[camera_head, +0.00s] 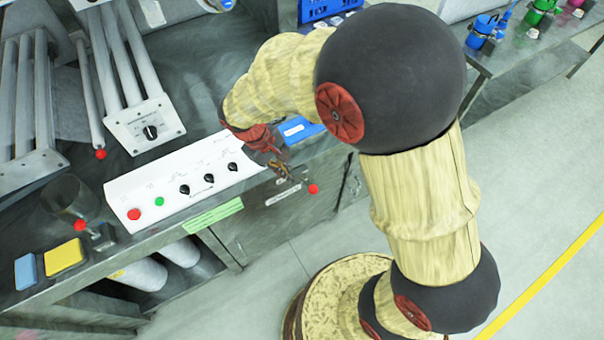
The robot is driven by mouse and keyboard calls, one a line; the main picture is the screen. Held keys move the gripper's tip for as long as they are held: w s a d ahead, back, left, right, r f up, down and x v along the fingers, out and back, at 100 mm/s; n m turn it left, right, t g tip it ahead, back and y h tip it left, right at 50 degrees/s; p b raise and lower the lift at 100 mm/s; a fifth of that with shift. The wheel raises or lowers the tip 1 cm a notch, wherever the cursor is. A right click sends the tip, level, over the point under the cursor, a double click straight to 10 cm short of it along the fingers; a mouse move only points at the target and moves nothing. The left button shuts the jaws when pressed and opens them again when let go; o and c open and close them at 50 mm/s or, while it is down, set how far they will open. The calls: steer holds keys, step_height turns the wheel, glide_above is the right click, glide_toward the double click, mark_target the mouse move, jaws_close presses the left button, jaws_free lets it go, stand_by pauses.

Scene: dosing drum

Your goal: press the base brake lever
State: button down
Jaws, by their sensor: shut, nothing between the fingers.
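Several red ball knobs of levers show, and I cannot tell for sure which one is the base brake lever. One red knob (313,189) is at the front of the grey cabinet, just right of and below my gripper (284,172). Another red knob (80,225) stands by a small bracket near the bench's front left. A third red knob (100,154) ends a long grey rod beside the tubes. My gripper is shut and empty, reaching down over the front edge of the bench. Its fingertips are small and dark, and whether they touch the nearest lever is unclear.
A white control panel (180,182) with a red button, a green button and several black knobs lies left of my gripper. A blue item (298,129) lies behind it. Yellow (64,257) and light blue (25,271) pads sit at the left. The floor at right is clear.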

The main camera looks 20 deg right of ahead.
steer(key=w, duration=0.4)
steer(key=shift+d+r+t, duration=0.1)
steer(key=shift+r+t, duration=0.25)
steer(key=shift+t, duration=0.05)
steer(key=b, duration=0.3)
glide_above(307, 184)
steer(key=a, duration=0.2)
steer(key=shift+s+d+f, duration=0.1)
steer(key=shift+s+f, duration=0.05)
steer(key=shift+f, duration=5.65)
steer(key=shift+f+b, duration=0.2)
steer(key=shift+b, duration=0.35)
